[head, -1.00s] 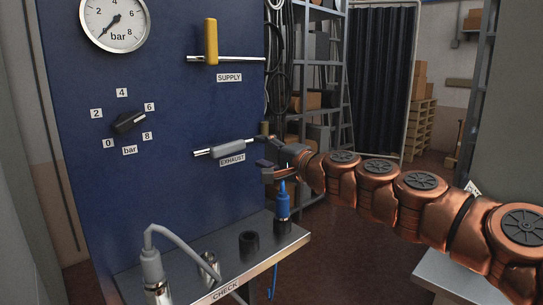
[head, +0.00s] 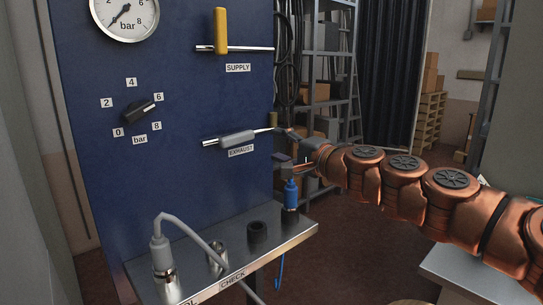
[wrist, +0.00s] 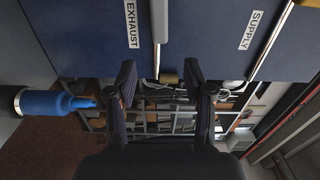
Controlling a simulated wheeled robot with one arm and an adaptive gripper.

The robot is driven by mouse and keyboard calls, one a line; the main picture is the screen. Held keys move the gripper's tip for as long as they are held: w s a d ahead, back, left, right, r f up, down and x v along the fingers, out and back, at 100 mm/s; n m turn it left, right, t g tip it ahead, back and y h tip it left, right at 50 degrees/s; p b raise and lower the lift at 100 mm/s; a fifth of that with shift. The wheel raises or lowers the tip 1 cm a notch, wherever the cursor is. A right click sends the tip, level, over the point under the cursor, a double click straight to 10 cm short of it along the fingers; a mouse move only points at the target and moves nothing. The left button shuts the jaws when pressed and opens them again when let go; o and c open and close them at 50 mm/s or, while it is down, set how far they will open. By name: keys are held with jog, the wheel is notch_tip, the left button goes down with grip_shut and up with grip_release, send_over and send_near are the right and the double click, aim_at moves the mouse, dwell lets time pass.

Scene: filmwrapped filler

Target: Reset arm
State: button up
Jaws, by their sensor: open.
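My gripper (head: 279,145) is open and empty, to the right of the grey EXHAUST lever (head: 238,138) on the blue panel. The lever lies level, its thin rod ending close to the upper finger; I cannot tell whether they touch. The wrist view shows both fingers (wrist: 160,82) apart, with the lever (wrist: 161,20) ahead of the gap. A blue tool with a nozzle (head: 291,196) stands upright on the shelf below my gripper. It also shows at the left of the wrist view (wrist: 48,103). My copper arm stretches in from the right.
The panel (head: 185,95) carries a gauge (head: 124,14), a dark knob (head: 138,110) pointing near 6, and an upright yellow SUPPLY handle (head: 220,32). The metal shelf (head: 240,265) holds a grey hose fitting (head: 162,255) and a black cup (head: 257,232). Open floor lies right of the shelf.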

jog(key=s+a+f+n+g, duration=0.3)
jog(key=s+f+n, duration=0.1)
jog(key=s, duration=0.4)
jog(key=s+a+f+n+g, duration=0.4)
jog(key=s, duration=0.3)
jog(key=s+d+f+n+g+h, duration=0.1)
jog(key=s+d+f+g+h, duration=0.1)
jog(key=s+d+f+h, duration=0.45)
jog(key=s+d+f+n+g+h, duration=0.1)
jog(key=s+d+f+g, duration=0.2)
jog(key=s+f, duration=0.7)
jog(key=s+d+f+m+g+h, duration=0.1)
jog(key=s+d+f+g+h, duration=0.1)
jog(key=s+d+f, duration=0.35)
jog(key=s+d+f+g+h, duration=0.2)
jog(key=s+d, duration=0.5)
jog(key=s, duration=0.1)
jog(key=s+p+v, duration=0.1)
jog(key=p+v, duration=1.2)
jog(key=v, duration=0.1)
jog(key=shift+s+a+r+t, duration=0.15)
jog(key=shift+s+a+t, duration=0.1)
jog(key=shift+s+t, duration=0.05)
jog(key=shift+c, duration=0.2)
